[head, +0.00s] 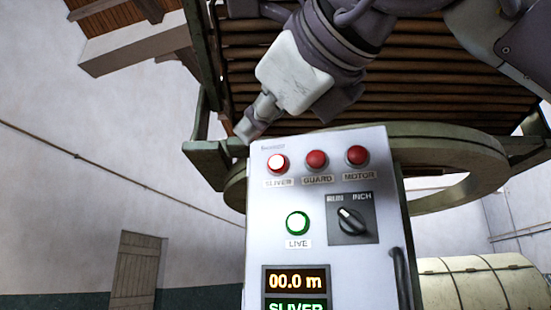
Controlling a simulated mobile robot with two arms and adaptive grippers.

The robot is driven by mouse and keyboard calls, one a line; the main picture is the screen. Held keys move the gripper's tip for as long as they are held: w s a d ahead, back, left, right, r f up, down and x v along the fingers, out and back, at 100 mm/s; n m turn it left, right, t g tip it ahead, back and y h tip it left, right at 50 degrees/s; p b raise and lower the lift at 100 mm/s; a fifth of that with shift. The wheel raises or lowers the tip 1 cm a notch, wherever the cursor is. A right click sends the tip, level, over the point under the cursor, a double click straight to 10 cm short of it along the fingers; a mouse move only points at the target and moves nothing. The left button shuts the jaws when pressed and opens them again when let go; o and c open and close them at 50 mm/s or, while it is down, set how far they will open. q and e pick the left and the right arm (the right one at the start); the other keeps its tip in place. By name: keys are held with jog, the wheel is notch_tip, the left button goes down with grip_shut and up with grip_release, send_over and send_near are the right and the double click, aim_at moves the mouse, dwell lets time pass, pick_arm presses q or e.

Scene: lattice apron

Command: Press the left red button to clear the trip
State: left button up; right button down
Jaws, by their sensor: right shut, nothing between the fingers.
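The left red button (278,163), labelled SLIVER, is at the top left of a white control box (259,240) and has a bright, lit centre. Two darker red buttons are to its right, GUARD (317,160) and MOTOR (357,156). My right gripper (248,130) comes in from the upper right, with its fingers shut and empty. In the picture its tips are at the box's top left corner, above and left of the left red button. They do not cover the button; I cannot tell their depth from the box. My left gripper is not in view.
A lit green LIVE lamp (298,223), a RUN/INCH knob (351,221) and a display (295,281) reading 00.0 m are lower on the box. A green ring frame (455,155) and slatted machine stand behind. A cream drum (480,285) is at the lower right.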

aim_at(277, 163)
jog(key=shift+w+d+p, duration=0.2)
jog(key=shift+w+d, duration=0.15)
jog(key=shift+w, duration=0.75)
jog(key=shift+w+d+p, duration=0.2)
jog(key=shift+w+d, duration=0.2)
jog(key=shift+w, duration=0.75)
jog(key=shift+w+d+p, duration=0.2)
jog(key=shift+w+d, duration=0.15)
jog(key=shift+w, duration=0.75)
jog(key=shift+w, duration=0.15)
jog(key=shift+w+d, duration=0.1)
jog(key=shift+w, duration=0.15)
jog(key=shift+w+d, duration=0.2)
jog(key=shift+w, duration=0.3)
jog(key=shift+s, duration=0.15)
jog(key=shift+s+a+f, duration=0.1)
jog(key=shift+s+a, duration=0.1)
jog(key=shift+s, duration=0.2)
jog(key=shift+s+a, duration=0.1)
jog(key=shift+s, duration=0.2)
jog(key=shift+s+b, duration=0.1)
jog(key=shift+b, duration=0.2)
